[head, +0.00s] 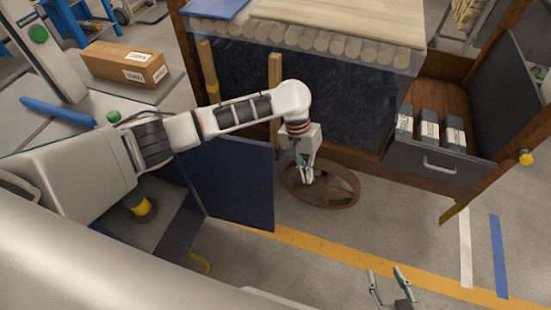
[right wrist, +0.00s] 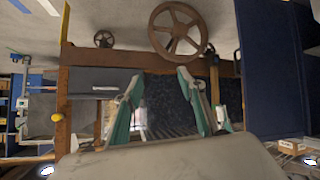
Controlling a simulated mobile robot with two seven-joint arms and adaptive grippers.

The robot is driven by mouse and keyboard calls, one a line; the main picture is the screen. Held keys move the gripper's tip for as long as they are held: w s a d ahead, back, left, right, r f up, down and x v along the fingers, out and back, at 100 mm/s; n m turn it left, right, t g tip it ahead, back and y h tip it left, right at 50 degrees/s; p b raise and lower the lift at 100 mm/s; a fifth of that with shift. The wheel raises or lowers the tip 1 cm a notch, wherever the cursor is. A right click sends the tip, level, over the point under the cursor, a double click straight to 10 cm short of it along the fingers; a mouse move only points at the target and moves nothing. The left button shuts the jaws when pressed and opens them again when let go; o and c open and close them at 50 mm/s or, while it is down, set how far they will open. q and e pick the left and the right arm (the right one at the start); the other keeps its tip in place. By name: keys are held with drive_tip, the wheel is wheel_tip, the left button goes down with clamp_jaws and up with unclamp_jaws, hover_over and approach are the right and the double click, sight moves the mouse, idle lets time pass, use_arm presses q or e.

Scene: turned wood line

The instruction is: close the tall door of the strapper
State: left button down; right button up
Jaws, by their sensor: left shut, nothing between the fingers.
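The tall door (head: 232,182) is a dark blue panel standing open at the right side of the grey strapper (head: 95,190). It also shows as a blue panel at the right of the right wrist view (right wrist: 270,70). A dark compartment with a yellow cylinder (head: 143,207) shows to the left of the door. My left gripper (head: 305,178) is shut and empty, pointing down to the right of the door's free edge and apart from it. My left arm reaches across above the door. My right gripper (head: 390,276) is open and empty at the bottom of the head view.
A spoked handwheel (head: 325,197) is just beneath my left gripper in the picture. A wooden roller bench (head: 300,70) stands behind, with an open drawer (head: 435,163) at right. A cardboard box (head: 125,64) is on the strapper. Floor in front is clear.

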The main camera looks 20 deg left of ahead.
use_arm(q)
drive_tip(key=w+a+r+n+g+y+b, duration=0.1)
drive_tip(key=w+a+r+n+y, duration=0.15)
drive_tip(key=w+a+r, duration=0.65)
drive_tip(key=s+a+f+b, duration=0.1)
drive_tip(key=s+f+b, duration=0.3)
drive_tip(key=s+f, duration=0.3)
drive_tip(key=shift+s+a, duration=0.2)
drive_tip(key=shift+s, duration=0.25)
use_arm(e)
drive_tip(key=shift+w+a+f, duration=0.15)
drive_tip(key=shift+a+f, duration=0.1)
drive_tip(key=shift+f, duration=0.25)
drive_tip(key=shift+w+a+f, duration=0.15)
drive_tip(key=shift+a+f, duration=0.05)
drive_tip(key=shift+f, duration=0.3)
